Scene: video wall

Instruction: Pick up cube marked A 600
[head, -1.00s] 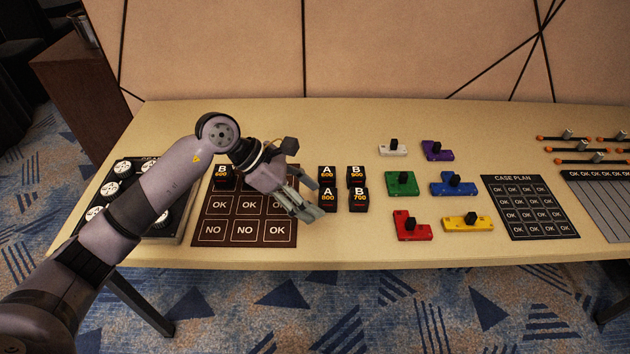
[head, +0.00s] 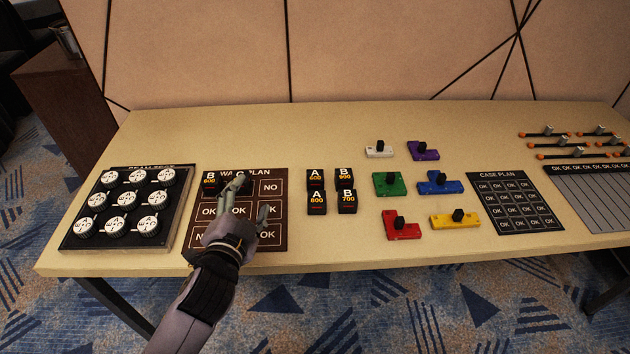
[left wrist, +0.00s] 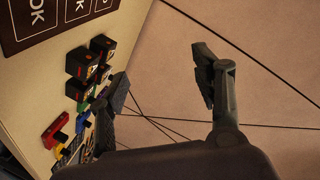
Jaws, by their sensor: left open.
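The black cube marked A (head: 315,179), whose small orange number looks like 600, stands on the table right of the dark WALL PLAN board, at the back left of a group of black cubes. Just in front is another A cube (head: 317,203), apparently 800. Beside them stand B 900 (head: 344,179) and B 700 (head: 347,202). My left gripper (head: 252,199) is open and empty over the board, left of the A cubes and apart from them. In the left wrist view its spread fingers (left wrist: 160,85) show, with black cubes (left wrist: 82,64) beyond to the left. My right gripper is out of view.
The board (head: 270,238) holds a B cube (head: 210,184) and another cube partly hidden by my fingers. A tray of white round pieces (head: 70,235) is at left. Coloured blocks, such as the green one (head: 386,185), lie right of the cubes. The table's back strip is clear.

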